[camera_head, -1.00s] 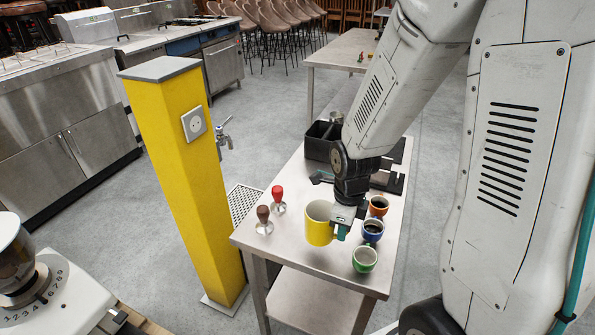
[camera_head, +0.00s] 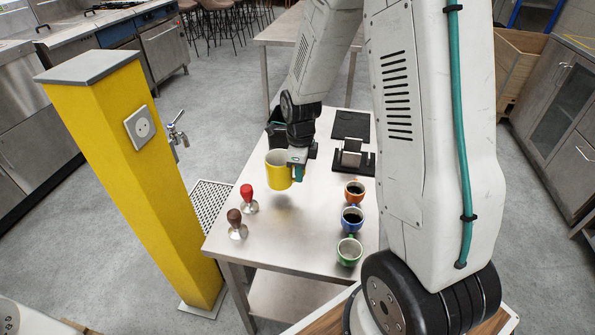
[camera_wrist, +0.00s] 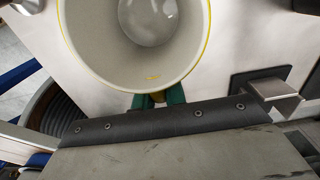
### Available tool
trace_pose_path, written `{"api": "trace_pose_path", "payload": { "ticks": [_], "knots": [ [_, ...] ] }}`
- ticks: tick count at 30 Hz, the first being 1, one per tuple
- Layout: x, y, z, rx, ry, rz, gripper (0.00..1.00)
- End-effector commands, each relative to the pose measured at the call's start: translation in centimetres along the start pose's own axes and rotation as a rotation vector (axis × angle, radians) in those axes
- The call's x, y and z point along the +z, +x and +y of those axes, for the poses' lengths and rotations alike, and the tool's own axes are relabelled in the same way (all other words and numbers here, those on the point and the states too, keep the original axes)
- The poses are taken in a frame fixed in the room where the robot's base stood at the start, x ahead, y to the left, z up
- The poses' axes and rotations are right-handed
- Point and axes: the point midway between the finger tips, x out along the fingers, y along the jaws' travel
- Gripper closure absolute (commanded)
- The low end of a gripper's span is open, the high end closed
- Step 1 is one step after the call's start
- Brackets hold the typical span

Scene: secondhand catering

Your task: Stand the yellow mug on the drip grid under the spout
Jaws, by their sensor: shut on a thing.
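The yellow mug (camera_head: 278,172) is upright, held by its handle a little above the steel table, with a soft shadow below it. My gripper (camera_head: 298,170) is shut on the handle. In the wrist view the mug (camera_wrist: 95,58) shows its pale, empty-looking inside, and the green fingertips of my gripper (camera_wrist: 158,97) pinch the handle. The metal tap with the spout (camera_head: 177,130) sticks out from the yellow post (camera_head: 130,180), left of the mug. The drip grid (camera_head: 208,203) lies low beside the post, partly hidden by the post and table; it looks empty.
On the steel table (camera_head: 300,228), a red tamper (camera_head: 248,198) and a brown tamper (camera_head: 236,224) stand left. Orange (camera_head: 354,191), blue (camera_head: 352,218) and green (camera_head: 349,251) cups stand right. A black box (camera_head: 277,132) and a dark mat (camera_head: 350,124) are behind.

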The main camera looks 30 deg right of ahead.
Motion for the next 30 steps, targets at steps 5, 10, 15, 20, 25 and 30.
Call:
{"api": "trace_pose_path", "payload": {
  "ticks": [5, 10, 15, 20, 25, 30],
  "knots": [
    [0.7, 0.3, -3.0, 0.000, 0.001, 0.000, 1.00],
    [1.0, 0.4, -4.0, -0.001, 0.000, -0.001, 1.00],
    [1.1, 2.3, -4.3, 0.003, -0.001, 0.002, 1.00],
    [1.2, 4.0, -4.4, 0.000, -0.001, 0.000, 1.00],
    [1.2, 3.9, -4.4, -0.001, -0.001, -0.001, 1.00],
    [1.2, 4.3, -4.3, 0.000, -0.001, 0.000, 1.00]
  ]
}}
